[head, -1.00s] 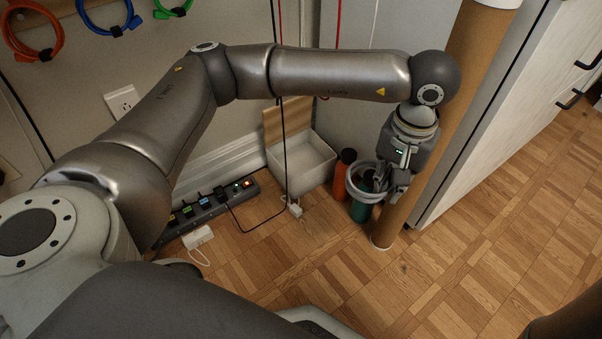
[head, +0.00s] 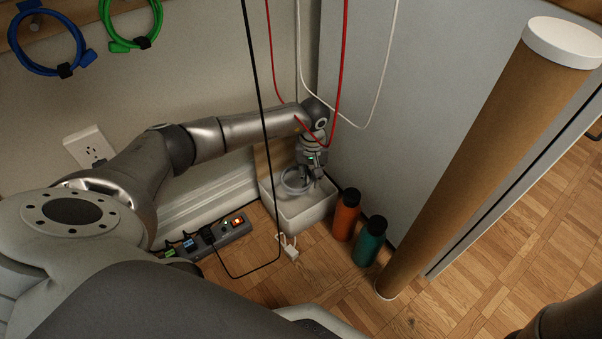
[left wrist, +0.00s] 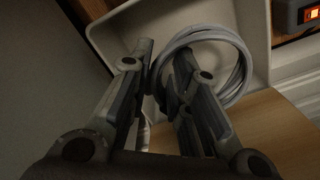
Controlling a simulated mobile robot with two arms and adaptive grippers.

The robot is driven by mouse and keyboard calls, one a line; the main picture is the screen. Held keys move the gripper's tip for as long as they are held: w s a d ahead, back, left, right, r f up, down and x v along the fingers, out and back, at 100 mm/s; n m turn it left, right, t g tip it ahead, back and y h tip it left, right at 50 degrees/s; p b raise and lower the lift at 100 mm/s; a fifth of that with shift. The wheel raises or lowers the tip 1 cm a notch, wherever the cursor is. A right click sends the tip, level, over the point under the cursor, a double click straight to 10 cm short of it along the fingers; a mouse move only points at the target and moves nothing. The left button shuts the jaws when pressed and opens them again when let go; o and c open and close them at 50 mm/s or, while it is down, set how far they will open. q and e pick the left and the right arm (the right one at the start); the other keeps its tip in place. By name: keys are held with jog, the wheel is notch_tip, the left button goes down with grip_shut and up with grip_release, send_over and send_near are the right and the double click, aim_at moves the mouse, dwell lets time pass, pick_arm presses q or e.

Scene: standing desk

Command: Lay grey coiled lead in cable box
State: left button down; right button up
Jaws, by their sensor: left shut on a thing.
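The grey coiled lead (head: 296,187) is a ring of several loops, held by my left gripper (head: 311,181). In the left wrist view the lead (left wrist: 233,50) passes between the two fingers of my left gripper (left wrist: 164,62), which is shut on one side of the ring. The cable box (head: 309,215) is an open white box on the floor against the wall; its pale wall also shows in the left wrist view (left wrist: 108,38). The lead is at the box opening; I cannot tell whether it touches the bottom. My right gripper is not in view.
An orange bottle (head: 346,217) and a teal bottle (head: 370,243) stand right of the box. A power strip (head: 222,237) lies to its left, a white plug (head: 289,250) in front. Black (head: 259,100) and red (head: 345,60) cables hang nearby. A cardboard tube (head: 470,150) leans at right.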

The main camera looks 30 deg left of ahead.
pick_arm(q)
jog(key=b, duration=0.4)
send_over(310, 201)
notch_tip(310, 201, down, 6)
jog(key=shift+r, duration=0.1)
jog(key=shift+f+b, duration=1.35)
jog(key=shift+f, duration=0.65)
jog(key=shift+f, duration=0.15)
jog(key=c, duration=1.3)
grip_release()
jog(key=shift+a, duration=0.1)
jog(key=shift+c, duration=0.2)
